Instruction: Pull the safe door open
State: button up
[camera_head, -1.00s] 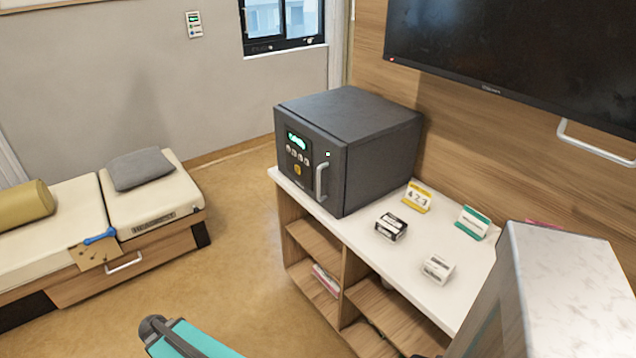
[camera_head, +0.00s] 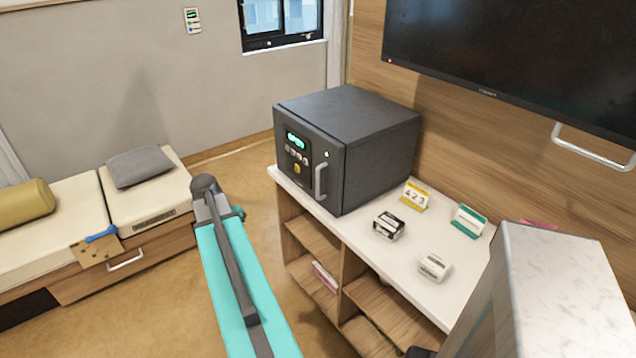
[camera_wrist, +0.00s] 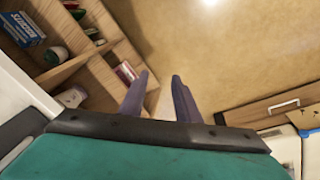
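The dark grey safe (camera_head: 375,145) stands on the white top of the wooden cabinet in the head view. Its front door (camera_head: 305,163) looks shut, with a lit green display, several buttons, a yellow mark and a light vertical handle (camera_head: 320,181) on the right side. My teal arm reaches up in front of the cabinet, left of the safe and apart from it. My gripper (camera_wrist: 160,82) shows in the wrist view with two purple-grey fingers apart and nothing between them; the floor and cabinet edge lie beyond. The safe is not in the wrist view.
The cabinet top (camera_head: 405,250) also holds a black-and-white box (camera_head: 389,226), a white box (camera_head: 434,267), a yellow number sign (camera_head: 415,195) and a green sign (camera_head: 469,220). A padded bench (camera_head: 70,215) stands at left. A pale block (camera_head: 560,290) stands at front right. Floor between is clear.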

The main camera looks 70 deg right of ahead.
jog(key=s+d+r+m+h+p, duration=0.1)
jog(key=s+d+r+m, duration=0.1)
jog(key=s+d+r, duration=0.35)
jog(key=s+d+r+m+h, duration=0.1)
jog(key=s+d+r+m, duration=0.15)
jog(key=d+r, duration=0.5)
jog(key=m, duration=0.3)
send_near(317, 181)
jog(key=shift+w+a+r+p, duration=0.2)
jog(key=shift+a+r, duration=0.05)
jog(key=shift+r, duration=0.2)
jog(key=shift+w+a+r+p, duration=0.2)
jog(key=shift+w+a+r, duration=0.1)
jog(key=shift+r, duration=0.2)
jog(key=shift+f, duration=0.15)
jog(key=shift+s+d+p+x, duration=0.15)
jog(key=shift+p+x, duration=0.45)
jog(key=shift+x, duration=2.8)
jog(key=shift+s+d+p+x, duration=0.15)
jog(key=shift+p+x, duration=0.4)
jog(key=shift+x, duration=2.85)
jog(key=shift+c, duration=0.5)
grip_shut()
jog(key=shift+a, duration=0.1)
